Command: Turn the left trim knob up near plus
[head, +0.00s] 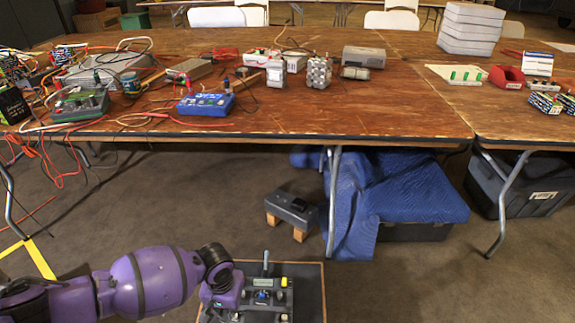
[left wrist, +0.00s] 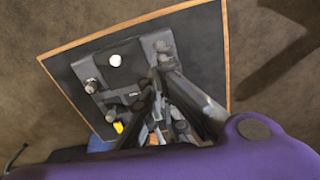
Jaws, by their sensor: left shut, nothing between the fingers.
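A grey device (head: 284,302) with several controls sits on a dark, wood-edged board (head: 312,285) at the bottom of the head view. The device also shows in the left wrist view (left wrist: 125,75), with a pale round knob (left wrist: 115,60) and two grey knobs or posts (left wrist: 92,86) beside it. Labels, including any plus mark, are too small to read, and I cannot tell which is the left trim knob. My left gripper (left wrist: 160,78) is shut and empty over the device; whether it touches a control is unclear. My purple wrist hides the device's left part in the head view.
A wooden table (head: 350,105) crowded with cables and boxes stands behind, its metal leg (head: 334,205) near the board. A small grey box on wooden blocks (head: 290,207) and a blue blanket (head: 400,190) lie beyond. Floor right of the board is clear.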

